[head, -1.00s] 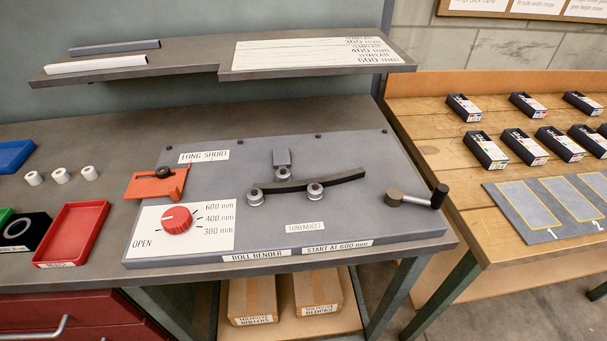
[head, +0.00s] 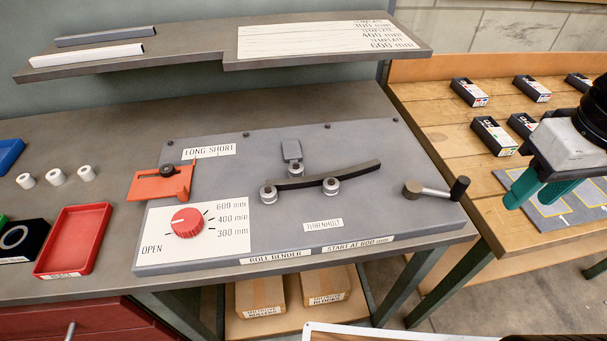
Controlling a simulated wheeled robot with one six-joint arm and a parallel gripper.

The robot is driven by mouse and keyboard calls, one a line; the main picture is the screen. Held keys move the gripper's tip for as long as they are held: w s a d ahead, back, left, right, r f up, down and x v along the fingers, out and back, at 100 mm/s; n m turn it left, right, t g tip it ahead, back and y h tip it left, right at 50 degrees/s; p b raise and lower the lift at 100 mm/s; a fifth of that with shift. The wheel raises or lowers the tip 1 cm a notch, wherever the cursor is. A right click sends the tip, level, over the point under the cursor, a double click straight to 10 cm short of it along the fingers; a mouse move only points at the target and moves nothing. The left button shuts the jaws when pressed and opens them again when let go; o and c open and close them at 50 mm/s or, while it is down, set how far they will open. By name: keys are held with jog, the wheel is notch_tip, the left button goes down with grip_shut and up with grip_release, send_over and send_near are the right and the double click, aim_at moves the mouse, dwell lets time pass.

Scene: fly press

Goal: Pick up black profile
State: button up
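The black profile (head: 352,173) is a slightly curved dark bar on the grey roll bender plate (head: 400,225). It lies among the rollers: two front rollers (head: 331,186) sit along its near side, and another roller with a grey block (head: 292,152) is on its far side. My gripper (head: 535,192) is at the right, above the wooden bench, with its green fingers apart and nothing visible between them. It is well to the right of the profile and not touching it.
A crank handle (head: 437,190) stands at the plate's right. A red dial (head: 187,222) and an orange stop (head: 160,182) are at its left. A shelf (head: 190,65) with a grey and a white profile overhangs the back. Black boxes (head: 468,92) stand on the wooden bench (head: 440,125).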

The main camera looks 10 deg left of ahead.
jog(key=w+a+n, duration=0.8)
jog(key=w+n, duration=0.2)
jog(key=n+g, duration=0.1)
jog(key=n, duration=1)
send_over(355, 168)
jog(key=f, duration=0.6)
jog(key=shift+w+f, duration=0.2)
jog(key=shift+f, duration=0.05)
jog(key=f, duration=0.7)
jog(key=shift+s, duration=0.25)
jog(key=shift+f, duration=0.3)
grip_shut()
